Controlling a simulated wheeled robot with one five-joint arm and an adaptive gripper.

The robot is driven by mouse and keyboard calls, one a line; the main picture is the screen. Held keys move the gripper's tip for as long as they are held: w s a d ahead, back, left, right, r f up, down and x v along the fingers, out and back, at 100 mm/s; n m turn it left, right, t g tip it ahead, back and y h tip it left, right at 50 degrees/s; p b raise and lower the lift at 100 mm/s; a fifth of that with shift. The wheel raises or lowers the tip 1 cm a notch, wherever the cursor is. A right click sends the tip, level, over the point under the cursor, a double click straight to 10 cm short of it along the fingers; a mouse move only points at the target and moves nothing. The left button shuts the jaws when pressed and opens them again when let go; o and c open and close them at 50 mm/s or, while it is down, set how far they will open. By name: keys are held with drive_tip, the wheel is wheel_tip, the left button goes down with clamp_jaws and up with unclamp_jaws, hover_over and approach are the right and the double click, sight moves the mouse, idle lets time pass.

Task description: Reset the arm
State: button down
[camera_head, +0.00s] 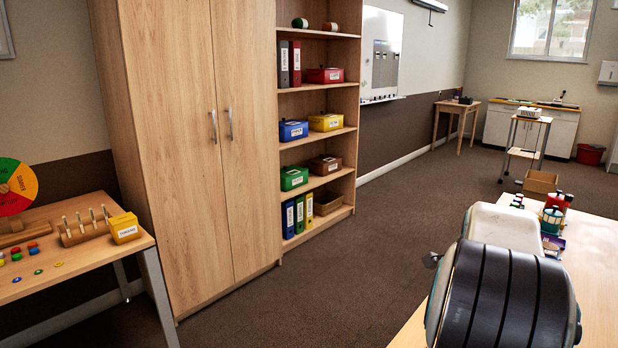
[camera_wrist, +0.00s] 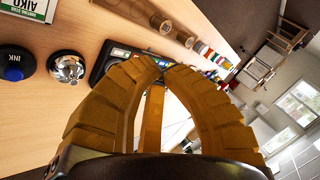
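My gripper (camera_wrist: 161,66) shows in the wrist view with its ribbed yellow-orange fingers arched inward. Their tips come together, and I see nothing held between them. The gripper is tilted over a light wooden tabletop (camera_wrist: 75,108). In the head view, my arm fills the lower right over the table there, and the fingers are hidden.
Near my gripper are a silver bell (camera_wrist: 67,68), an ink pot (camera_wrist: 14,66) and a black device (camera_wrist: 118,56). In the head view, a cabinet (camera_head: 190,130), shelves (camera_head: 318,88) and a left table (camera_head: 75,265) stand around open carpet (camera_head: 330,275).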

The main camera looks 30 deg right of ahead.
drive_tip(key=w+a+r+n+t+y+p, duration=0.15)
drive_tip(key=a+r+n+p, duration=0.3)
drive_tip(key=a, duration=0.65)
drive_tip(key=w+a+r+n+g+y+p, duration=0.1)
drive_tip(key=w+a+r+n+y+p, duration=0.3)
drive_tip(key=a, duration=0.7)
drive_tip(key=s+a+n+p, duration=0.3)
drive_tip(key=s+a+n, duration=0.3)
drive_tip(key=a, duration=0.4)
drive_tip(key=s+a+r+n+g+y+p, duration=0.1)
drive_tip(key=s+a+n+p, duration=0.2)
drive_tip(key=s+a+n, duration=0.3)
drive_tip(key=a+n, duration=0.1)
drive_tip(key=a, duration=0.3)
drive_tip(key=shift+s+r+n+p, duration=0.25)
drive_tip(key=shift+s+n+p, duration=0.1)
drive_tip(key=shift+s+p, duration=0.05)
